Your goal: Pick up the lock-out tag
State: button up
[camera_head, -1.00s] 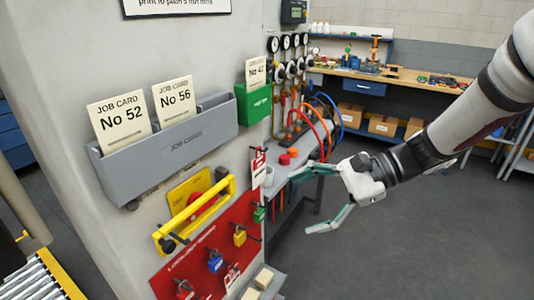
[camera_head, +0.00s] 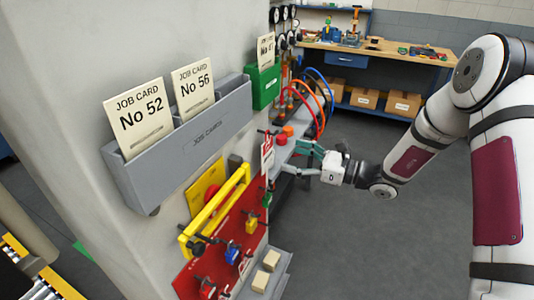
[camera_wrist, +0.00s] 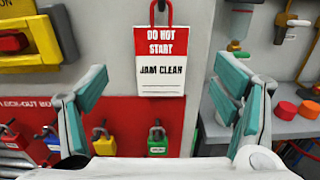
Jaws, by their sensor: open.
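The lock-out tag (camera_wrist: 162,62) is a white card with a red top reading "DO NOT START" and "JAM CLEAR". In the wrist view it hangs upright by its red loop on the wall, above the red lock-out board (camera_wrist: 180,105). In the head view the tag (camera_head: 267,152) is at the wall's edge, just left of my gripper (camera_head: 300,158). My gripper also shows in the wrist view (camera_wrist: 160,112), with teal fingers spread on both sides of the tag. It is open and empty, and the fingers do not appear to touch the tag.
Padlocks hang on the board, including a green one (camera_wrist: 157,140) below the tag. A yellow handle (camera_head: 217,210) and a grey job card holder (camera_head: 185,150) project from the wall at left. A bench (camera_wrist: 290,125) with red and orange knobs stands at right.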

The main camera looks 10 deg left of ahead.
aim_at(268, 147)
jog(key=x, duration=0.3)
jog(key=shift+r+p+x, duration=0.15)
jog(key=shift+p+x, duration=0.1)
jog(key=shift+x, duration=1.1)
jog(key=shift+r+p+x, duration=0.15)
jog(key=shift+p+x, duration=0.05)
jog(key=shift+x, duration=1.2)
jog(key=shift+w, duration=0.1)
jog(key=c, duration=1.2)
